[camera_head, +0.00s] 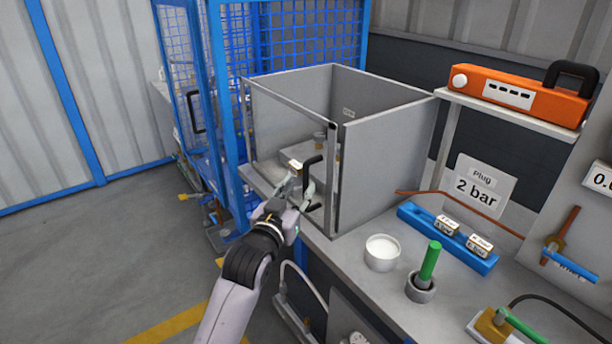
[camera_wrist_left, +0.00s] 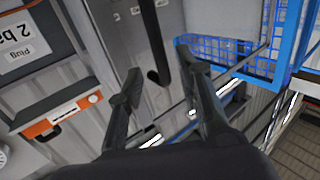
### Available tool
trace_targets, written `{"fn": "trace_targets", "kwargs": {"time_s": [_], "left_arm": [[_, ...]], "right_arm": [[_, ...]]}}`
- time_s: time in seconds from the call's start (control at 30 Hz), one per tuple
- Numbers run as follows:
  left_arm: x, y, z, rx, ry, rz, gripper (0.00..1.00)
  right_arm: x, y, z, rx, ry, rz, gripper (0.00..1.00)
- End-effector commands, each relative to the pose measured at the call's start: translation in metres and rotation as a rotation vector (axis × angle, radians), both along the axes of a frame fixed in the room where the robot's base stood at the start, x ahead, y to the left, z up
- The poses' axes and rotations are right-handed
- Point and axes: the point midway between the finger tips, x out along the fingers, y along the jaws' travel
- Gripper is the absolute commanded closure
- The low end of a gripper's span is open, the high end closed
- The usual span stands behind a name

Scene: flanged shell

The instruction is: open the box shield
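The box shield (camera_head: 390,165) is a grey open-topped box on the workbench with a clear front panel in a metal frame (camera_head: 333,190). A black handle (camera_head: 317,160) is on that panel's right edge; the panel looks shut. My left gripper (camera_head: 304,182) is at the handle, in front of the panel. In the left wrist view the black handle (camera_wrist_left: 154,45) reaches down between the two spread fingers of my left gripper (camera_wrist_left: 160,66); I see gaps on both sides. Part of the handle is hidden by a finger in the head view. My right gripper is not in view.
A white cup (camera_head: 382,253), a green-handled tool in a holder (camera_head: 428,268) and a blue tray (camera_head: 470,256) stand on the bench right of the box. An orange device (camera_head: 520,95) sits on a shelf. A blue mesh cage (camera_head: 225,110) stands left. The floor at left is clear.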

Motion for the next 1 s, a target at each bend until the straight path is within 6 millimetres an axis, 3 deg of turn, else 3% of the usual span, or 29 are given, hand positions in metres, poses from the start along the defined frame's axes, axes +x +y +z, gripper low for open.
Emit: {"fn": "trace_targets", "kwargs": {"time_s": [0.1, 0.33, 0.73, 1.0], "left_arm": [[0.022, -0.008, 0.001, 0.000, 0.001, 0.000, 0.67], [0.046, -0.017, 0.000, 0.000, 0.000, 0.000, 0.67], [0.052, -0.019, 0.000, 0.000, 0.000, 0.000, 0.67], [0.052, -0.019, 0.000, 0.000, 0.000, 0.000, 0.84]], "right_arm": [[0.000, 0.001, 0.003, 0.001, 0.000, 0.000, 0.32], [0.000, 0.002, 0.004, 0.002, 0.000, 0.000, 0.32], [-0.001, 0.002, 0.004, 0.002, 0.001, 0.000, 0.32], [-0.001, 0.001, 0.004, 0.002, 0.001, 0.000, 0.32]]}}
